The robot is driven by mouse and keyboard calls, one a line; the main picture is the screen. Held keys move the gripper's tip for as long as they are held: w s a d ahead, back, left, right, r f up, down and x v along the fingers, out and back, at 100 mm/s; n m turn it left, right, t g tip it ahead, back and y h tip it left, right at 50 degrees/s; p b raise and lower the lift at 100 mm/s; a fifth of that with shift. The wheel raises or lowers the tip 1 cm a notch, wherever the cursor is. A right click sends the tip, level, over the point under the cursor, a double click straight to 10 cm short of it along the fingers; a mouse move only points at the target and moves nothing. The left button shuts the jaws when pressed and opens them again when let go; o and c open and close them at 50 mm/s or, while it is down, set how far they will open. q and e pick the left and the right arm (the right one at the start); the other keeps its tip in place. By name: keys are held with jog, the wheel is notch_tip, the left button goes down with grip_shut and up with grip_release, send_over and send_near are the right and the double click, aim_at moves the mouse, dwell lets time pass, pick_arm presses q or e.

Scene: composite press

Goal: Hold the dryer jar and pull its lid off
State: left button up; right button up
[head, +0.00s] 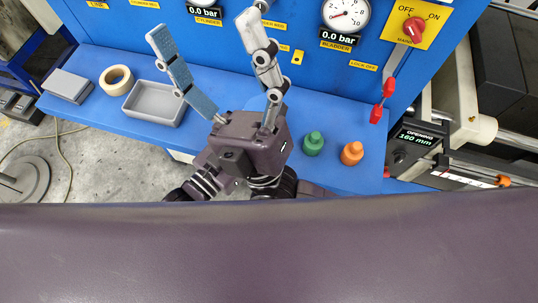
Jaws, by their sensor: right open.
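My right gripper (204,32) is open, its two long fingers spread wide and pointing away over the blue bench. Nothing is between its fingertips. I cannot clearly make out a dryer jar or its lid. A small green capped piece (313,143) and a similar orange one (352,153) stand upright on the bench to the right of the gripper, apart from it; I cannot tell whether either is the jar. The gripper body and fingers hide part of the bench. My left gripper is not in view.
The blue bench (110,62) holds a grey tray (154,117), a tape roll (116,80) and a grey block (68,86) at left. A blue panel with gauges (346,12), a red knob (414,29) and a red-handled lever (388,87) rises behind. Machinery stands at right.

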jog(key=w+d+f+m+t+h, duration=0.25)
jog(key=f+m+h, duration=0.45)
jog(key=m+h, duration=0.6)
jog(key=m+g+h, duration=0.6)
jog(key=m+g, duration=0.1)
jog(key=g, duration=0.3)
send_near(263, 109)
jog(key=w, duration=0.3)
jog(key=w+f, duration=0.1)
jog(key=w, duration=0.2)
jog(key=w+f, duration=0.1)
jog(key=w, duration=0.2)
jog(key=shift+w+a+f, duration=0.25)
jog(key=shift+w+a, duration=0.15)
jog(key=c, duration=1.5)
jog(key=shift+r, duration=0.15)
